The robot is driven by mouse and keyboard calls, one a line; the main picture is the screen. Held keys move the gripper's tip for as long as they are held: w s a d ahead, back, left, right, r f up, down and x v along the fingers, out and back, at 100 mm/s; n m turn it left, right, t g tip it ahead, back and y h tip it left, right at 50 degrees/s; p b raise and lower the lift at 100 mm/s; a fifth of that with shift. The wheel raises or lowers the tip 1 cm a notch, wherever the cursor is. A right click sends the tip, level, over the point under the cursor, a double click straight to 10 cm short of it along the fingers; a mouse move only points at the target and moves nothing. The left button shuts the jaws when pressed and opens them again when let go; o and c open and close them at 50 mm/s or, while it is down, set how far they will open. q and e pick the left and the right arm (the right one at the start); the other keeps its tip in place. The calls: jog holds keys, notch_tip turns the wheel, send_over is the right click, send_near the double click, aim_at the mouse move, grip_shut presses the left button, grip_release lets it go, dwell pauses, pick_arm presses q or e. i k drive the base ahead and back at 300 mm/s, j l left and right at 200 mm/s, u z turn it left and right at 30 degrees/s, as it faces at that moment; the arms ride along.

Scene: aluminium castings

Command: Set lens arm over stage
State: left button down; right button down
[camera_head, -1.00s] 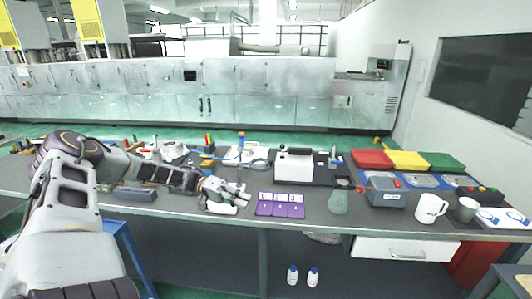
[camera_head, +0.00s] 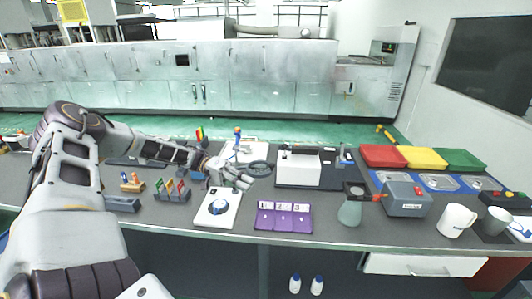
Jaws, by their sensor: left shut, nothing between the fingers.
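A dark ring-shaped lens (camera_head: 259,168), which looks like the end of the lens arm, lies behind my left gripper. A blue-topped post (camera_head: 238,138) stands by a white base (camera_head: 247,152) to its upper left; the gripper partly hides how they join. A white plate with a dark-rimmed blue and white disc (camera_head: 218,207), perhaps the stage, lies at the table front. The lens is behind and right of this plate, not over it. My left gripper (camera_head: 246,182) is shut and empty, above the table between plate and ring. My right gripper is out of view.
Purple numbered cards (camera_head: 283,217) lie right of the plate, and a white-topped box (camera_head: 298,168) stands behind them. A flask (camera_head: 350,211), grey box (camera_head: 404,199) and mugs (camera_head: 457,219) fill the right. A rack of coloured pieces (camera_head: 172,190) stands left.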

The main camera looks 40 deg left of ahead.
aim_at(271, 165)
jog(key=i+j, duration=0.7)
jog(key=j, duration=0.25)
